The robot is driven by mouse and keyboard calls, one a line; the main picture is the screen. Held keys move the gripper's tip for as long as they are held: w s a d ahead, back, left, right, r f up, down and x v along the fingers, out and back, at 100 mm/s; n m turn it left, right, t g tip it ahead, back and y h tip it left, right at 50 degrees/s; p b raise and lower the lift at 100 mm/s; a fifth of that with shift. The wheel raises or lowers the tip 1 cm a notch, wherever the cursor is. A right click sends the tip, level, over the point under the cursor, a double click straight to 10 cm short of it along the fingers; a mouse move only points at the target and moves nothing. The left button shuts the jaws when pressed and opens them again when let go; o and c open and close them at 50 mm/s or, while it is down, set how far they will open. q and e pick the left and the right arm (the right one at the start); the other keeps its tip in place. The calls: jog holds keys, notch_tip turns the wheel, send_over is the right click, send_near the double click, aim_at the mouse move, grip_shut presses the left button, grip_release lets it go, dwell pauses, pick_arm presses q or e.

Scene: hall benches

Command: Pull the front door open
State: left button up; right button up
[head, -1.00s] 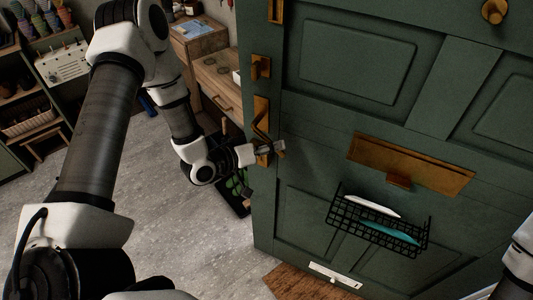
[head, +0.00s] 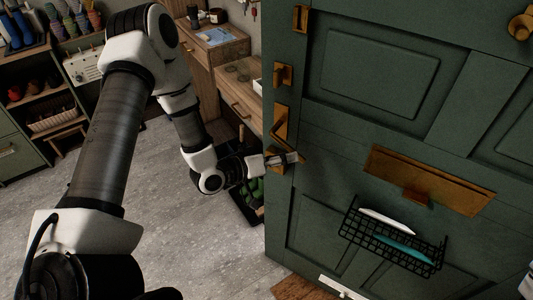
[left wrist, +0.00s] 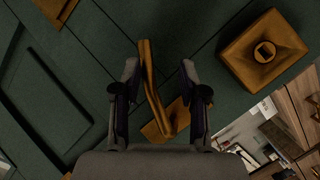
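The front door (head: 345,120) is dark green and panelled and fills the right of the head view. Its left edge stands clear, with furniture visible past it; no door frame shows. A brass lever handle (head: 281,125) is near that edge, and it also shows in the left wrist view (left wrist: 153,90). My left gripper (head: 291,159) is at the handle. In the left wrist view its two fingers (left wrist: 160,75) are apart with the lever between them, nearer the left finger. A gap shows on the right side. My right gripper is out of view.
A wire basket (head: 392,244) with letters hangs on the door below a brass mail slot (head: 430,180). A wooden desk (head: 240,95) stands behind the door edge, with a dark tray of green things (head: 250,195) below. Grey floor (head: 160,235) is clear at centre-left.

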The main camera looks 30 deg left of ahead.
pick_arm(q)
jog(key=v, duration=1.1)
